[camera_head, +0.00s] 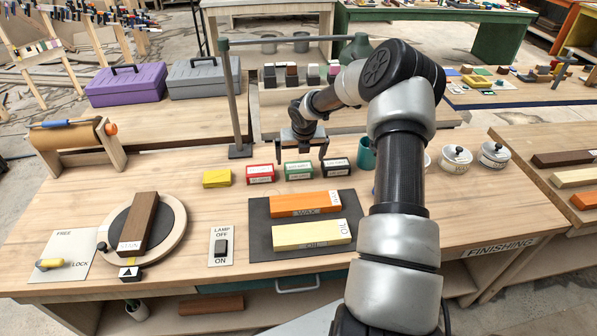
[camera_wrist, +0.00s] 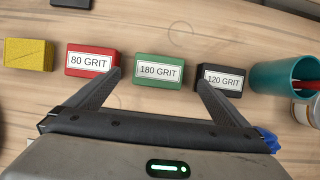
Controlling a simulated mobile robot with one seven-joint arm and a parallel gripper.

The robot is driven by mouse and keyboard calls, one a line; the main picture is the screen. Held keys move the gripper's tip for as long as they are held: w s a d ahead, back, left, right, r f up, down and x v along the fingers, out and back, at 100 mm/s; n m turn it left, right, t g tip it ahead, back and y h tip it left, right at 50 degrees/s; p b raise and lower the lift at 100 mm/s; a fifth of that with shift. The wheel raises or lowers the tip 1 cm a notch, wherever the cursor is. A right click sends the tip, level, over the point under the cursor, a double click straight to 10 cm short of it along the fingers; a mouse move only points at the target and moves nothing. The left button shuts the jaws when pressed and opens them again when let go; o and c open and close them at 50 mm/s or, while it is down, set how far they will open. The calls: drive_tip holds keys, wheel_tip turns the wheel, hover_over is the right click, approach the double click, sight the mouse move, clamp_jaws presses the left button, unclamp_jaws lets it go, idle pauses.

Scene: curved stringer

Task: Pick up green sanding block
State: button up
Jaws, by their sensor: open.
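The green sanding block (camera_head: 299,171) lies on the workbench in a row of blocks, between a red block (camera_head: 260,174) on its left and a black block (camera_head: 336,168) on its right. In the wrist view the green block (camera_wrist: 158,70) shows a white label reading 180 GRIT. My gripper (camera_head: 303,154) is above and behind the row in the head view. In the wrist view my gripper (camera_wrist: 160,82) is open, with one finger on each side of the green block and nothing held. The fingertips overlap the edges of the red block (camera_wrist: 92,62) and the black block (camera_wrist: 220,79).
A yellow block (camera_head: 216,178) lies left of the row. A teal cup (camera_wrist: 287,77) stands right of the black block. A dark mat (camera_head: 262,236) with orange and pale wood pieces lies in front. A lamp post (camera_head: 234,100) rises behind. Bare bench separates the blocks.

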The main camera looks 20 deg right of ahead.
sight(299, 166)
drive_tip(key=x, duration=0.7)
drive_tip(key=shift+a+f, duration=0.1)
drive_tip(key=shift+f, duration=0.1)
drive_tip(key=shift+c, duration=0.3)
drive_tip(key=c, duration=1.2)
drive_tip(key=shift+o, duration=0.2)
drive_tip(key=shift+r, duration=0.15)
wheel_tip(299, 166, up, 10)
drive_tip(key=shift+f, duration=0.1)
